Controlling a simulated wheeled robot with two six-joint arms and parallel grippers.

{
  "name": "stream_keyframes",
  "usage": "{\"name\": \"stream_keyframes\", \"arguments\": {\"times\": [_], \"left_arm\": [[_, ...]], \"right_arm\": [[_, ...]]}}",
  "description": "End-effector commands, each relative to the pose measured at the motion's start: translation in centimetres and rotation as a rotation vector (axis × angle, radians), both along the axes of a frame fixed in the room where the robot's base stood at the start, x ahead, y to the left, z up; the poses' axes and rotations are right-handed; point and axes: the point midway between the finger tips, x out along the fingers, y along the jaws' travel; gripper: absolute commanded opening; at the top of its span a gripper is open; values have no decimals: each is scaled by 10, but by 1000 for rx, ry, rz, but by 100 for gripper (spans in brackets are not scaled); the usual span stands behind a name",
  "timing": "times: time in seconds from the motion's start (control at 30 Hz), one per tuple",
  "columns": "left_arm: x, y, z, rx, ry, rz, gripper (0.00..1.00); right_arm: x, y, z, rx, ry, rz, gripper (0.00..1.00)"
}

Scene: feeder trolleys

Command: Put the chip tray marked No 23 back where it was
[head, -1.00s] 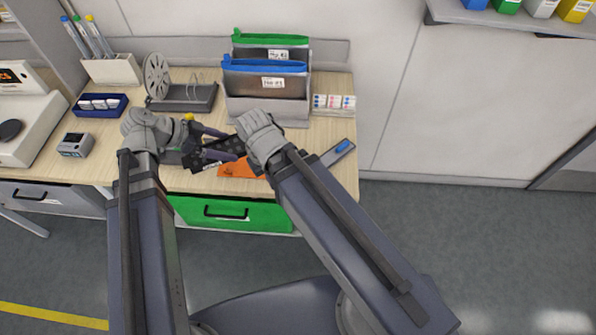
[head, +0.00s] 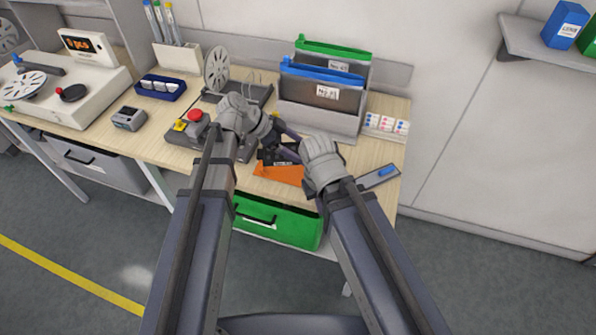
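No label clearly reading No 23 can be made out. Two pouch-like holders, one with a green top edge (head: 335,49) and one with a blue top edge (head: 320,73), stand in a grey rack (head: 318,117); their labels are too small to read surely. My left gripper (head: 279,132) and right gripper (head: 303,147) are close together over the bench, in front of the rack. A small black piece (head: 280,156) shows between and below them. Whether either gripper holds it is hidden by the wrists and fingers.
An orange item (head: 279,174) lies at the bench's front edge above an open green drawer (head: 278,222). A control box with a red button (head: 195,115) stands left of my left gripper. A blue bin (head: 161,88), reel (head: 217,68) and grey strip with blue part (head: 380,176) lie around.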

Motion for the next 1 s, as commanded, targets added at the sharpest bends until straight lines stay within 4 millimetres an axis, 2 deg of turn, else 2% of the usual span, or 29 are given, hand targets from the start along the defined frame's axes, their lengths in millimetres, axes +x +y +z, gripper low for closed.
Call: {"name": "stream_keyframes", "arguments": {"times": [0.03,0.2,0.47,0.8,1.0], "left_arm": [[0,0,-17,0,0,0,21],[0,0,-40,-1,0,0,21],[0,0,-43,0,0,0,21],[0,0,-79,-1,0,0,21],[0,0,-77,-1,0,0,21]], "right_arm": [[0,0,-17,0,0,0,0],[0,0,-40,0,0,0,0],[0,0,-43,0,0,0,0],[0,0,-79,0,0,0,0],[0,0,-77,0,0,0,0]]}}
